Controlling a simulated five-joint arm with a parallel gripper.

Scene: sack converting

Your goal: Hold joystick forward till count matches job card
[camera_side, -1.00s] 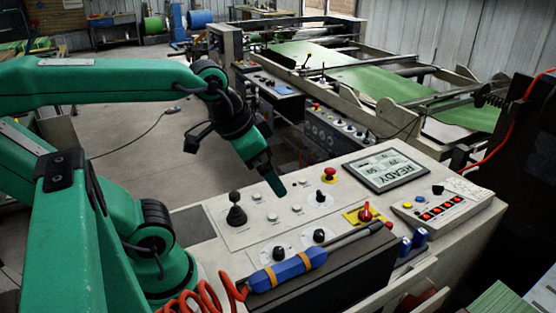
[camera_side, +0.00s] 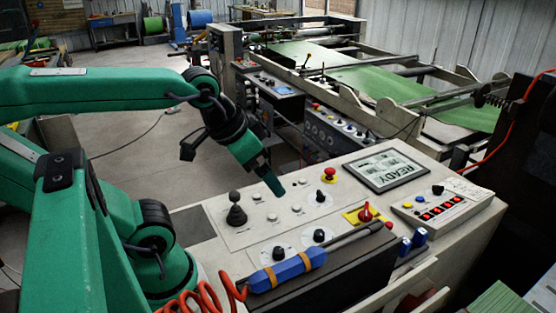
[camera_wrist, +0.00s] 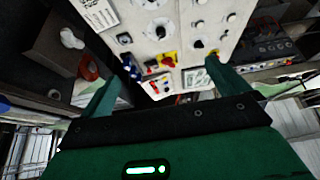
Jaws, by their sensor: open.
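The black joystick (camera_side: 236,210) stands upright on the left of the console top in the side view. My gripper (camera_side: 274,187) hangs above the console, up and right of the joystick and apart from it. In the wrist view my gripper (camera_wrist: 168,78) has its two green fingers wide apart with nothing held between them. A display (camera_side: 386,170) reads READY; its smaller figures are too small to read.
A red mushroom button (camera_side: 329,174), a red rotary switch (camera_side: 366,212) on a yellow plate and black knobs (camera_side: 319,235) stand on the console. A blue-handled tool (camera_side: 287,270) lies along the front. Green sheet (camera_side: 380,80) runs through the machine behind.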

